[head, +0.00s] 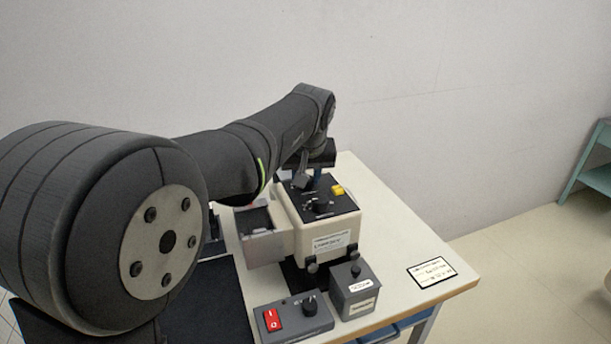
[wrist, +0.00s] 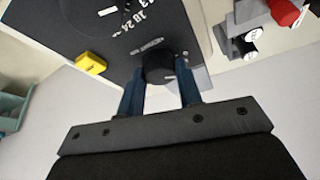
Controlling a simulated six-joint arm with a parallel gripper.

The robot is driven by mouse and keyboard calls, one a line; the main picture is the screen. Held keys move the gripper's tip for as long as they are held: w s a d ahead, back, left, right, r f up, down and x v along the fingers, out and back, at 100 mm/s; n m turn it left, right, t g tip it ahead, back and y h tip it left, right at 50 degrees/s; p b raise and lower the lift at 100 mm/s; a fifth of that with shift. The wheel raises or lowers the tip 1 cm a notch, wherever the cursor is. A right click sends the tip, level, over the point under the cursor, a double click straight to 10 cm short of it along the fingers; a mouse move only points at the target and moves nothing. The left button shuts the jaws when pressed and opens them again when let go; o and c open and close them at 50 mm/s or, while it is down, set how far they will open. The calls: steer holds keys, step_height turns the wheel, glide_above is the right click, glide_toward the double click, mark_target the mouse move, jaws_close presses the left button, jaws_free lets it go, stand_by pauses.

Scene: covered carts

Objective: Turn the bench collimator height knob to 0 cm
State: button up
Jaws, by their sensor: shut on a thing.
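In the head view my gripper (head: 315,178) is over the back of the panel and hides this knob. A second black knob (head: 320,205) sits nearer the front, by a printed number scale.
A yellow block (head: 338,190) sits on the panel near my gripper. In front stand a grey box with a red switch (head: 272,319) and a small labelled grey box (head: 354,289). A card (head: 431,272) lies on the tabletop at right, with bare room around it.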

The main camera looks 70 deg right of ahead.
steer(key=shift+n+t+y, duration=0.3)
steer(key=shift+n, duration=0.8)
steer(key=o, duration=1)
steer(key=v, duration=1.7)
steer(key=shift+s+r, duration=0.1)
steer(key=shift+r, duration=0.1)
steer(key=shift+f, duration=0.1)
